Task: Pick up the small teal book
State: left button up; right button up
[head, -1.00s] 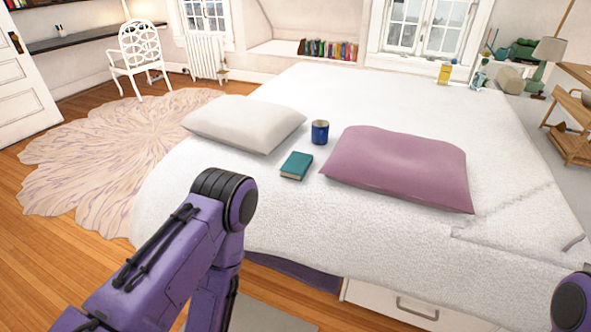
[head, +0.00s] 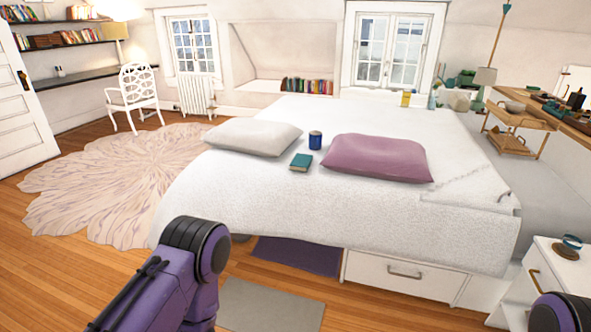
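The small teal book (head: 301,161) lies flat on the white bed (head: 270,204), near its front left part. A blue mug (head: 315,140) stands just behind it. A white pillow (head: 252,137) is to its left and a mauve pillow (head: 376,158) to its right. My purple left arm comes in at the lower left, well in front of the bed, and a small part of my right arm shows at the bottom right corner. Neither gripper is in view.
A white nightstand (head: 555,277) with a small round object on it stands at the right. Wooden floor is free at the left, around the pale rug (head: 110,180).

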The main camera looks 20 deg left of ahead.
aim_at(301, 163)
jog(key=u, duration=0.6)
jog(key=i, duration=0.7)
jog(key=u, duration=0.85)
jog(key=i, duration=1.15)
jog(key=z, duration=0.6)
jog(key=i, duration=0.8)
jog(key=z, duration=0.8)
